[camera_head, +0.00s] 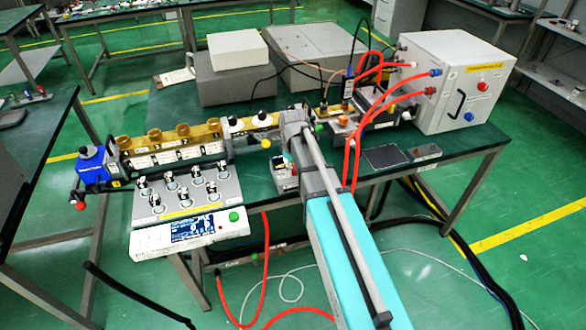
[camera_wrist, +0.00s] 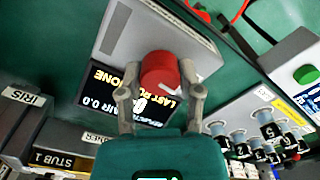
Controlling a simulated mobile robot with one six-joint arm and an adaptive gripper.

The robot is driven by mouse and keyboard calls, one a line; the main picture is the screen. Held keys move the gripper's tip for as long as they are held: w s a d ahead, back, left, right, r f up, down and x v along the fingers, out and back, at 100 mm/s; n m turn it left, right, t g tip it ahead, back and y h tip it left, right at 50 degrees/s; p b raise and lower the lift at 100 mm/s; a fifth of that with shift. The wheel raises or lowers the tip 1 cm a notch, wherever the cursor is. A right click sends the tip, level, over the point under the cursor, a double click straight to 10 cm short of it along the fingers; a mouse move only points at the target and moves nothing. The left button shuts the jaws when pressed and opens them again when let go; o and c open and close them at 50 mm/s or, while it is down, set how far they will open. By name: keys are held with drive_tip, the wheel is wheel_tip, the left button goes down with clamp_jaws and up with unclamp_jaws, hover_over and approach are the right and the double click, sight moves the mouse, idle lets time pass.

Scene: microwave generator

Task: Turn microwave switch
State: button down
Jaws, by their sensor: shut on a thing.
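The microwave switch is a grey box (camera_wrist: 118,38) with a round red knob (camera_wrist: 158,72) that has a white pointer mark, shown in the wrist view. A black display (camera_wrist: 110,88) beside the knob carries "LAST ROTATION" text, partly covered. My gripper (camera_wrist: 159,77) has one finger on each side of the knob and is closed on it. In the head view the box (camera_head: 284,178) sits near the front table edge, and my arm hides the knob and fingertips.
A waveguide bench with several brass parts (camera_head: 183,135) stands left of my arm, beside a grey block of several knobs (camera_head: 187,190). A white box (camera_head: 445,80) with red hoses (camera_head: 391,95) is at right. Red and black cables cross the table.

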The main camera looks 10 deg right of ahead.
drive_tip(key=m, duration=1)
drive_tip(key=shift+s, duration=0.1)
idle(0.3)
drive_tip(key=shift+c, duration=1.3)
unclamp_jaws()
